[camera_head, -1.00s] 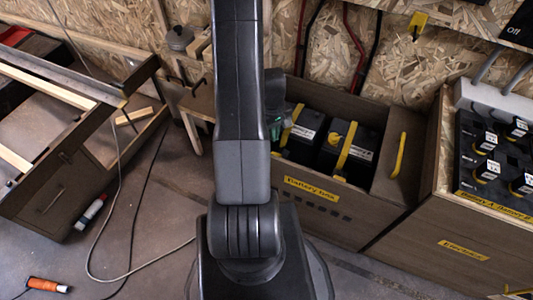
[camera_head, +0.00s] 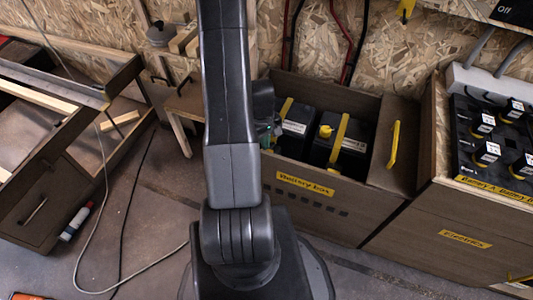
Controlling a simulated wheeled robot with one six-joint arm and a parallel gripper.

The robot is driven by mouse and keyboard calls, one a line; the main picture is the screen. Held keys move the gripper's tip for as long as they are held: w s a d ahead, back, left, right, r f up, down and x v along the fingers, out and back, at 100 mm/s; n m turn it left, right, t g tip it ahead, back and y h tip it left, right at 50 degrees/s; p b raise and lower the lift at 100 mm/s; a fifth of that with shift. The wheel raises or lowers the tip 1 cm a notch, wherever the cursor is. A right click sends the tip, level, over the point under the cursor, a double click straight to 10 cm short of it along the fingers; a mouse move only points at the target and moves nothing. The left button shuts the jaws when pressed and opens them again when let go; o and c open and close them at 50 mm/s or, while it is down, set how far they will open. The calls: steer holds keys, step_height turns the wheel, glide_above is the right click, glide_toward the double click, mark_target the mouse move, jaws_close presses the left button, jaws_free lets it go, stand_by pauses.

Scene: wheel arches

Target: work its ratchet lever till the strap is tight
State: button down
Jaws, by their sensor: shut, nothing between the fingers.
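The battery box (camera_head: 304,205) stands open against the back wall, with two dark batteries in it. A yellow strap (camera_head: 342,138) runs over the right battery (camera_head: 352,157). A second yellow strap (camera_head: 286,108) shows on the left battery (camera_head: 297,127), partly behind my arm. I cannot tell whether either strap is tight, and I cannot make out a ratchet lever. My arm rises through the middle of the picture. A dark part of it and a small teal piece show beside the left battery. My gripper's fingers are not visible; the arm hides that area.
A raised panel with a yellow handle (camera_head: 393,147) is at the box's right end. A wooden workbench (camera_head: 70,150) is on the left.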

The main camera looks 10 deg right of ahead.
steer(key=shift+f, duration=0.2)
step_height(320, 180, down, 4)
steer(key=b, duration=0.3)
steer(key=shift+r, duration=0.1)
steer(key=shift+s+f+b, duration=0.25)
steer(key=shift+b, duration=0.2)
steer(key=shift+f, duration=0.1)
steer(key=shift+a, duration=0.1)
steer(key=w, duration=0.3)
steer(key=shift+a+r+p, duration=0.3)
steer(key=shift+a+r, duration=0.05)
steer(key=shift+r, duration=0.05)
step_height(320, 180, up, 14)
steer(key=w+p, duration=0.1)
steer(key=p, duration=0.2)
steer(key=shift+w+a+f+p, duration=0.15)
steer(key=shift+w+a+p, duration=0.15)
steer(key=shift+w+a, duration=0.1)
